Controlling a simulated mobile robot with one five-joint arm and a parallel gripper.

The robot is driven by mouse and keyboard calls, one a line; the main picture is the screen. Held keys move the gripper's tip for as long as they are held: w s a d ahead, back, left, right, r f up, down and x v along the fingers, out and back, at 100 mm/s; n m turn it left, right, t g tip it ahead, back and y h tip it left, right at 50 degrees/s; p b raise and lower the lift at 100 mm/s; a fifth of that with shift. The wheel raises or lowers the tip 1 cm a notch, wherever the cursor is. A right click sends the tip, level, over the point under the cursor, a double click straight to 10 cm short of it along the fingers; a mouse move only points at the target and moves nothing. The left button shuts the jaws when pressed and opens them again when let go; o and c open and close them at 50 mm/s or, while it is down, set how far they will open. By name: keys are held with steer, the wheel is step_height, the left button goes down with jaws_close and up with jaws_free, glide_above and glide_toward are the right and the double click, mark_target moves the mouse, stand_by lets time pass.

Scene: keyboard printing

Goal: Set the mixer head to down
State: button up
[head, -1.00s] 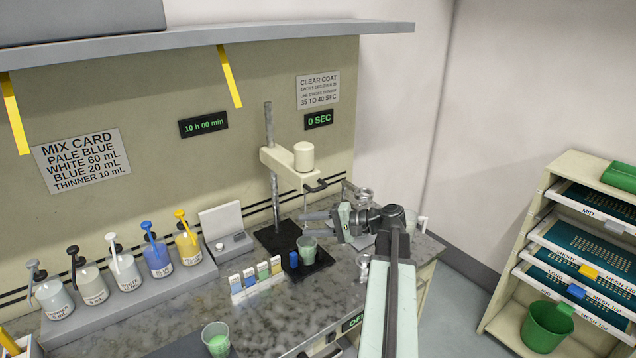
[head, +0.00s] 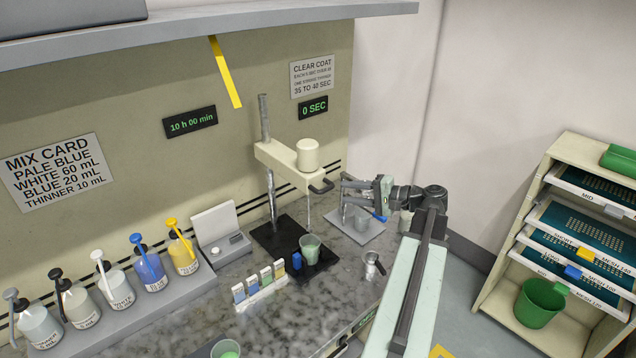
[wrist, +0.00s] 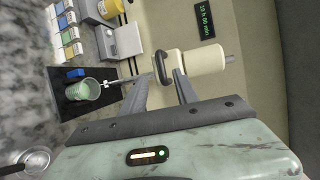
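The mixer stands at the back of the bench. Its cream mixer head (head: 290,165) sits high on a metal pole (head: 269,170), with a dark loop handle (head: 321,187) at its front. A thin stirrer shaft hangs from the head towards a green cup (head: 310,248) on the black base (head: 275,235); whether its tip enters the cup is unclear. My gripper (head: 344,192) is just right of the handle. In the wrist view, my gripper (wrist: 162,88) is open and empty, and the handle (wrist: 163,68) shows between and beyond the fingertips, apparently not gripped.
A small blue block (head: 297,261) and a strip of colour swatches (head: 258,284) lie beside the cup. Pump bottles (head: 150,270) line the left. A metal cup (head: 373,265) stands at the bench's front right. A screen rack (head: 560,230) is at far right.

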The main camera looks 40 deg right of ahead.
mark_target(329, 189)
steer(key=b+x, duration=0.1)
steer(key=x, duration=0.7)
steer(key=shift+w+b, duration=0.2)
steer(key=shift+b, duration=0.1)
steer(key=shift+r, duration=0.1)
steer(key=shift+s, duration=0.1)
steer(key=shift+c, duration=0.4)
jaws_close()
stand_by(0.6)
